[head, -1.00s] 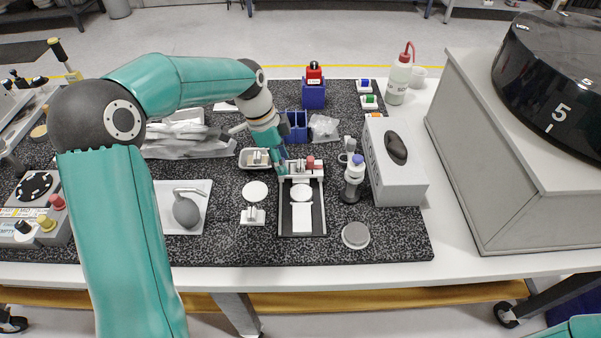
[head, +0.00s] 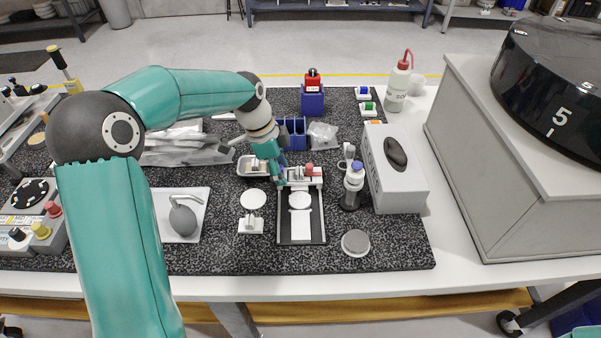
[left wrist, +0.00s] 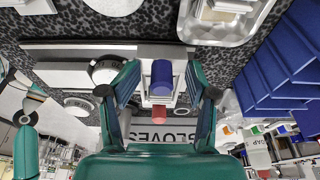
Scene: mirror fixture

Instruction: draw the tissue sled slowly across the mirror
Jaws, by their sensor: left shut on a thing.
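The mirror fixture (head: 322,222) is a black rectangular frame on the speckled mat. A round white disc (head: 300,200) and a white strip (head: 300,226) lie inside it; I cannot tell which is mirror and which is tissue. A pale sled block with a red knob (head: 309,170) crosses the frame's far end. My left gripper (head: 281,177) is at that end, on the block's left side. In the left wrist view, its fingers (left wrist: 161,92) flank a blue cylinder (left wrist: 162,74) with the red knob (left wrist: 158,114) just below. The finger contact is partly hidden. My right gripper is out of view.
A blue-capped vial (head: 353,184) and a grey box (head: 392,180) are right of the fixture. A white stand (head: 251,225) is left. A grey disc (head: 355,242) lies front right.

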